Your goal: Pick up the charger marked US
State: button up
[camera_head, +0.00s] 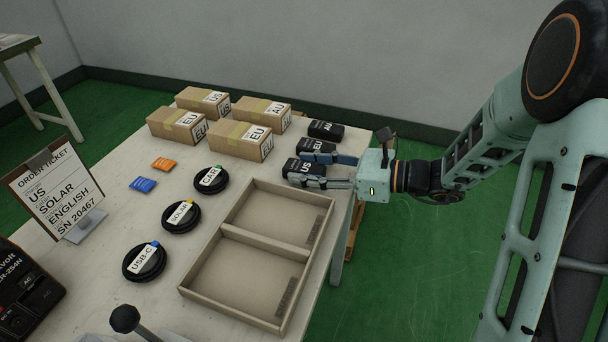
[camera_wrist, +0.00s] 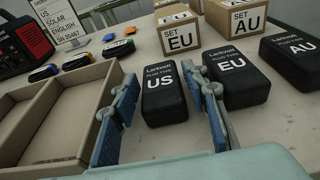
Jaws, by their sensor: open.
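The charger marked US (camera_wrist: 165,100) is a black block with a white label, lying on the table between my fingers in the wrist view. It also shows at the table's right edge in the head view (camera_head: 295,171). My gripper (camera_wrist: 159,78) is open around it, with blue-padded fingers on both sides and nothing clamped. In the head view my gripper (camera_head: 308,168) reaches in from the right, low over the table. The right finger in the wrist view lies between the US charger and the EU charger (camera_wrist: 236,79), very close to the EU one; contact is unclear.
The AU charger (camera_wrist: 292,58) lies beyond the EU one. An empty two-compartment tray (camera_head: 225,238) stands close beside the left finger. Several cardboard boxes (camera_head: 236,139), coiled cables (camera_head: 181,217) and an order ticket (camera_head: 55,196) reading US, SOLAR, ENGLISH are also on the table.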

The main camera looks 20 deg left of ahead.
jog(key=shift+a+f, duration=0.1)
jog(key=shift+a, duration=0.35)
jog(key=shift+c, duration=0.2)
jog(key=c, duration=1)
jog(key=shift+c, duration=0.2)
